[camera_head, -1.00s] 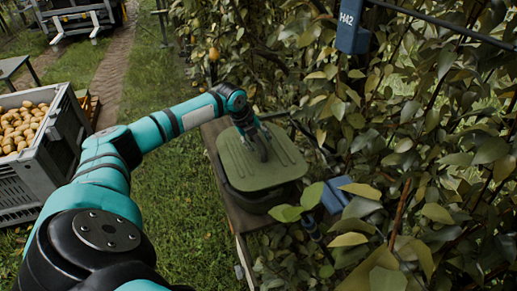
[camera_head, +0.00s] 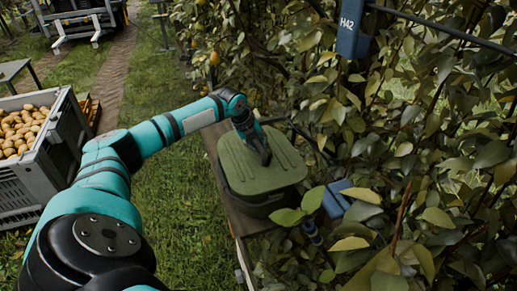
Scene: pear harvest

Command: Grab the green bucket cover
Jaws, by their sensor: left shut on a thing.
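The green bucket cover (camera_head: 245,175) is a flat lid with rounded corners and raised ribs. It lies level on a dark bucket (camera_head: 262,205), which stands on a narrow wooden bench. My left gripper (camera_head: 264,156) reaches down from above onto the middle of the cover. Its fingers are close together and shut on the cover's middle; the grip itself is small and dark. My right gripper is not in view.
A grey crate of yellow pears (camera_head: 40,170) stands at the left on the grass. Dense leafy branches fill the right side, close to the bench (camera_head: 236,212). A blue H42 tag box (camera_head: 352,36) hangs above. Grass is open between crate and bench.

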